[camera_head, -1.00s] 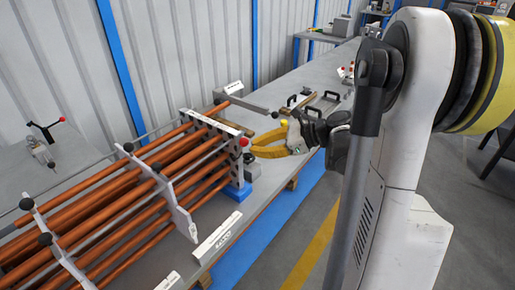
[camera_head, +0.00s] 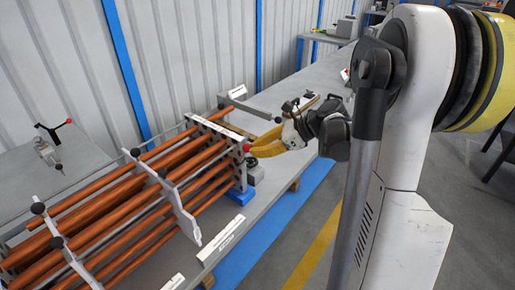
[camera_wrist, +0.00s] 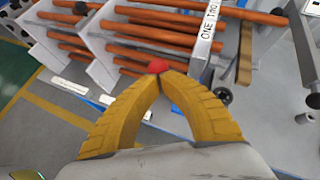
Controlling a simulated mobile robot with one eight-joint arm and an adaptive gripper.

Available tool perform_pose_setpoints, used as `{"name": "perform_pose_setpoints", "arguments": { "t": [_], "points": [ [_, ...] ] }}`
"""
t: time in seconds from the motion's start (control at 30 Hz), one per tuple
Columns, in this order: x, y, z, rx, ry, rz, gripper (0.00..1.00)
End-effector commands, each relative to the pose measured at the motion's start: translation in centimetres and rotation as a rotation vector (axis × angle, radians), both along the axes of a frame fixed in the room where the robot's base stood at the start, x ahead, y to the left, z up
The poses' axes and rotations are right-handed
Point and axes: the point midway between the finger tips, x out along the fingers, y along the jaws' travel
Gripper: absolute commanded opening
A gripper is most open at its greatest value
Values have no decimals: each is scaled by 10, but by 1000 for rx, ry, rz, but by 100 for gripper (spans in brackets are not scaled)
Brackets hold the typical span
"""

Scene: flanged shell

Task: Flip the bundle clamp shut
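The bundle of copper-coloured tubes (camera_head: 120,205) lies in grey support plates on the bench. A red ball knob (camera_head: 246,147) sits at the near right end of the bundle, by the end plate (camera_head: 215,128); I take it as the clamp's handle end. My gripper (camera_head: 252,150) has yellow fingers that reach this knob from the right. In the wrist view the fingertips (camera_wrist: 158,75) meet, with the red knob (camera_wrist: 157,66) right at them. They look closed against it rather than around it. The clamp's lever and body are mostly hidden, so its angle is unclear.
A separate toggle device with a red-tipped handle (camera_head: 52,133) stands on the left table. A label block (camera_head: 220,240) lies in front of the bundle. The bench beyond (camera_head: 300,85) is mostly clear.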

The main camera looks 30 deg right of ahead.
Motion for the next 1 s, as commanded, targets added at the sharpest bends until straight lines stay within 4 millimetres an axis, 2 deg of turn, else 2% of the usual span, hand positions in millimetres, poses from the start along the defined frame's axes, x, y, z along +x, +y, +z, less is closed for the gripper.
{"name": "perform_pose_setpoints", "arguments": {
  "t": [0.27, 0.5, 1.0],
  "points": [
    [8, 4, 10, -33, 89, 4, 0],
    [23, 10, 19, -90, 248, 6, 0],
    [55, 21, 22, -209, 572, 3, 0]
  ]
}}
